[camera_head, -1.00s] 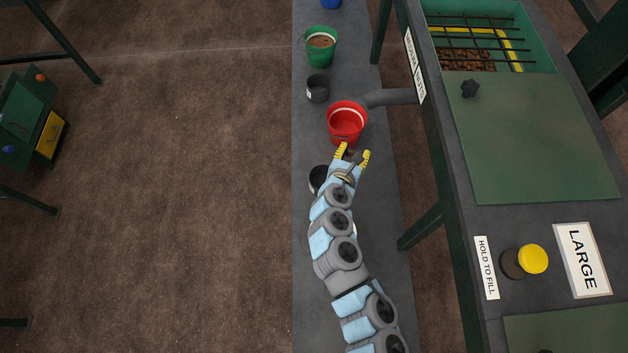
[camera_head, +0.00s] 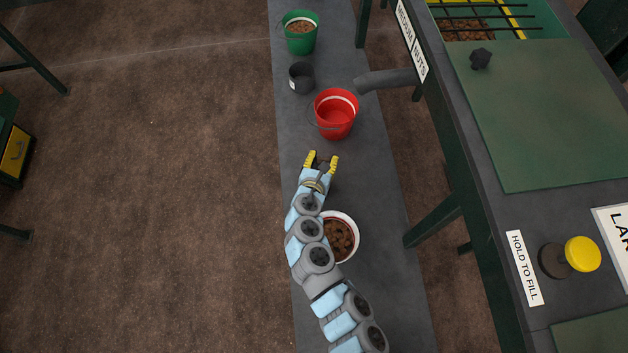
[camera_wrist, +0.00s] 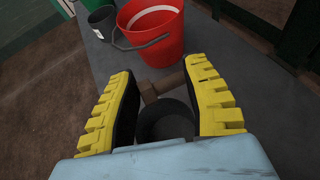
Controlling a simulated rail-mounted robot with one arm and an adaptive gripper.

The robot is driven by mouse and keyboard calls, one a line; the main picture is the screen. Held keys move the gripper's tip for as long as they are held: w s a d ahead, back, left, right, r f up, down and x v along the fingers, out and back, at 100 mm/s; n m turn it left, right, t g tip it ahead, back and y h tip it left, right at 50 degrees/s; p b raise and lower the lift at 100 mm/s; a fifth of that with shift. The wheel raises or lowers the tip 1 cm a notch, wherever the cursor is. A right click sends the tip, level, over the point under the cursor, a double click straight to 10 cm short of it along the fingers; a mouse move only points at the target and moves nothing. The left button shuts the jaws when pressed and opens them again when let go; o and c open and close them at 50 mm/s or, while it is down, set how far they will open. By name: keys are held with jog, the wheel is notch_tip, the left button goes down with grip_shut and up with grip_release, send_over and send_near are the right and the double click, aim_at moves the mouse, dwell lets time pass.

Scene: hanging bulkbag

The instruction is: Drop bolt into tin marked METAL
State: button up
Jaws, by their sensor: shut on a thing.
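My gripper (camera_head: 321,160) is over the grey bench, just in front of the red bucket. A second dark grey tin (camera_head: 301,78) with a white label stands farther back, also visible in the wrist view (camera_wrist: 103,22). I cannot read its label.
The red bucket (camera_head: 335,116) stands beyond my gripper, its handle toward me. A green bucket (camera_head: 299,34) with brown contents is farther back. A white-rimmed bucket (camera_head: 354,230) of brown pieces sits beside my arm. A grey spout (camera_head: 390,80) juts over the bench at right.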

notch_tip(320, 180, down, 5)
jog(key=b, duration=0.5)
jog(key=o, duration=1.1)
jog(key=shift+r, duration=0.1)
jog(key=shift+v, duration=6)
